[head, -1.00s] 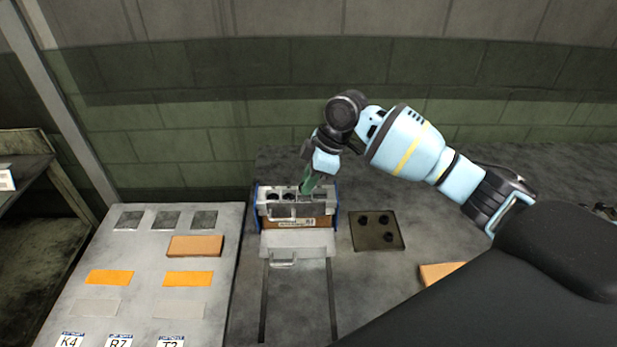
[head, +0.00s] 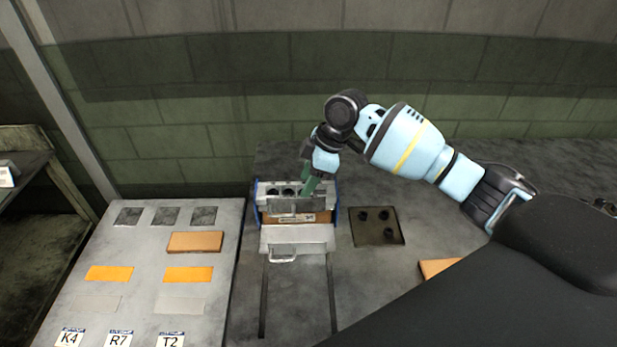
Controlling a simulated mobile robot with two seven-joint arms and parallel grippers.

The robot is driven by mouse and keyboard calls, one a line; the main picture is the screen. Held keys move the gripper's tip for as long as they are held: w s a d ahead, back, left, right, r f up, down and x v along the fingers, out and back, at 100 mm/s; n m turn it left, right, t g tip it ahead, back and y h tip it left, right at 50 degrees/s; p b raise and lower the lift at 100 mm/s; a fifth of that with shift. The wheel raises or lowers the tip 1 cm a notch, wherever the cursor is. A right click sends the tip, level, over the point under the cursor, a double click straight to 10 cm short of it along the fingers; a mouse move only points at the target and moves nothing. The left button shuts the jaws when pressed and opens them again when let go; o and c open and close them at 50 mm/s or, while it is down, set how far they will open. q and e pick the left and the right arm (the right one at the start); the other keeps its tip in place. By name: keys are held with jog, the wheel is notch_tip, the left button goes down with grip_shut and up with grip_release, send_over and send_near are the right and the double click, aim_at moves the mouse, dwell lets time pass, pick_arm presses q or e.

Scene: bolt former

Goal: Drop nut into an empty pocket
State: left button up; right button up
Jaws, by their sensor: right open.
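The bolt former is a grey metal block (head: 296,207) with blue sides, in the middle of the head view. Its top row shows dark round pockets (head: 288,191) at the left and centre. My right gripper (head: 308,184) points down over the right end of that row, with its green fingers open. The fingers and wrist hide the pocket under them. I cannot make out a nut between or below the fingers. A dark square plate (head: 377,240) with 3 black round nuts or holes lies right of the former. My left gripper is not in view.
A pale board (head: 140,255) at the left holds orange blocks, grey squares and labels K4, R7 and T2. A handled slide (head: 297,242) on rails fronts the former. An orange block (head: 438,268) lies at the right. A brick wall stands behind.

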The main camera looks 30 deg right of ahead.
jog(key=v, duration=0.7)
jog(key=shift+r, duration=0.4)
jog(key=shift+s+d, duration=0.1)
dwell(0.5)
